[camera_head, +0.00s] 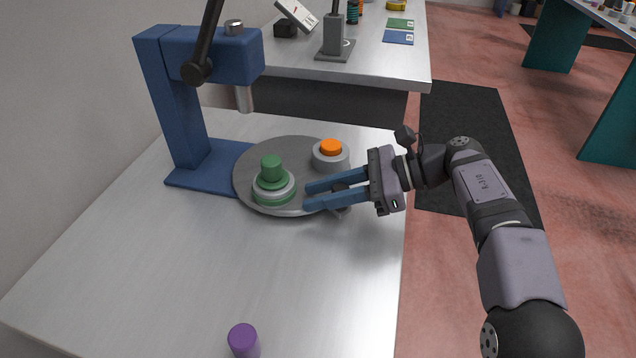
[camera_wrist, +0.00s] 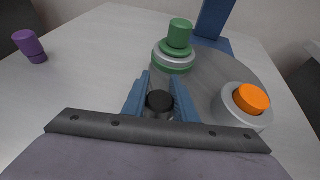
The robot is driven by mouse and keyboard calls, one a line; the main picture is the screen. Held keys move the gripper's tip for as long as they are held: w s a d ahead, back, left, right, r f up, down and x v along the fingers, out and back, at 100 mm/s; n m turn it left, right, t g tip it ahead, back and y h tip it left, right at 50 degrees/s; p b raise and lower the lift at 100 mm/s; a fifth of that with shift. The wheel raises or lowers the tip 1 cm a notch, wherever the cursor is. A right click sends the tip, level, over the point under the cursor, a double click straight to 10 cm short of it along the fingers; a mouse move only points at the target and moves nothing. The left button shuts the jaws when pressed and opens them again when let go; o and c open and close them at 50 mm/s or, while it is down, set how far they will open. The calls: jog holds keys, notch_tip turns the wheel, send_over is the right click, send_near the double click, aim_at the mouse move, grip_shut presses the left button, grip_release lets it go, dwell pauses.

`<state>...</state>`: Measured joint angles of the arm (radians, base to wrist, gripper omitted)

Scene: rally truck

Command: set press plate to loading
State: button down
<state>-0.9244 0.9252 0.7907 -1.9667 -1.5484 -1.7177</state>
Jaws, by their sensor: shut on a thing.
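The press plate (camera_head: 298,154) is a round grey turntable at the foot of the blue press (camera_head: 180,105); it also shows in the wrist view (camera_wrist: 212,78). My gripper (camera_head: 306,194) reaches in from the right, low over the plate's near right edge. In the wrist view its blue fingers (camera_wrist: 160,84) are closed around a dark knob (camera_wrist: 159,102) on the plate's rim. The knob is mostly hidden by the fingers in the head view. A green-and-grey stack with a green peg (camera_head: 272,170) stands on the plate, near its front left. An orange button-like piece (camera_head: 331,147) sits in a grey ring at the right.
The press ram (camera_head: 243,99) hangs above the plate's back left, with a dark lever (camera_head: 200,60) in front. A purple cylinder (camera_head: 243,339) stands at the table's front. The table between it and the plate is clear.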

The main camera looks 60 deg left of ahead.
aim_at(345, 187)
jog(key=shift+r, duration=0.15)
jog(key=c, duration=1.4)
grip_release()
jog(key=shift+c, duration=0.2)
jog(key=shift+w, duration=0.1)
jog(key=shift+p+v, duration=0.55)
jog(key=shift+v, duration=3)
